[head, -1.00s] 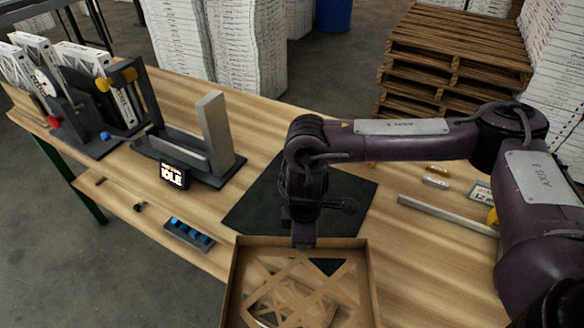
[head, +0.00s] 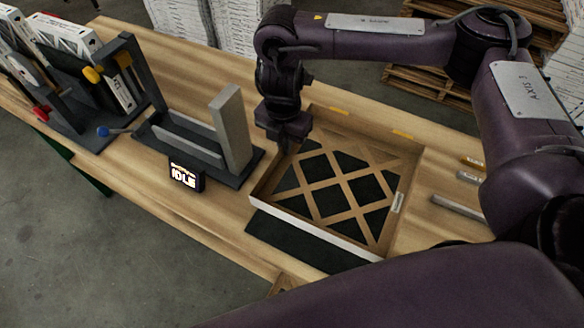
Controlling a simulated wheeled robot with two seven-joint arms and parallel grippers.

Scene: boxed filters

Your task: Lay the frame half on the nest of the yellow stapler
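The frame half (head: 337,196) is a shallow tan cardboard tray with a lattice and a white near side. It lies level over the black mat (head: 305,244), which shows through the lattice; I cannot tell if it touches. My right gripper (head: 287,144) is at its far left edge and appears shut on its wall; the fingertips are partly hidden. Dark upright fixtures stand at the left, with a yellow knob (head: 93,74), a red knob (head: 41,112) and a blue knob (head: 103,131). I cannot tell which part is the yellow stapler's nest. My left gripper is out of view.
A dark fixture with grey walls (head: 232,131) stands left of the frame half, with a display reading IDLE (head: 187,174) before it. A grey bar (head: 458,209) and small pieces lie at the right. A tan corner (head: 283,286) shows at the near table edge.

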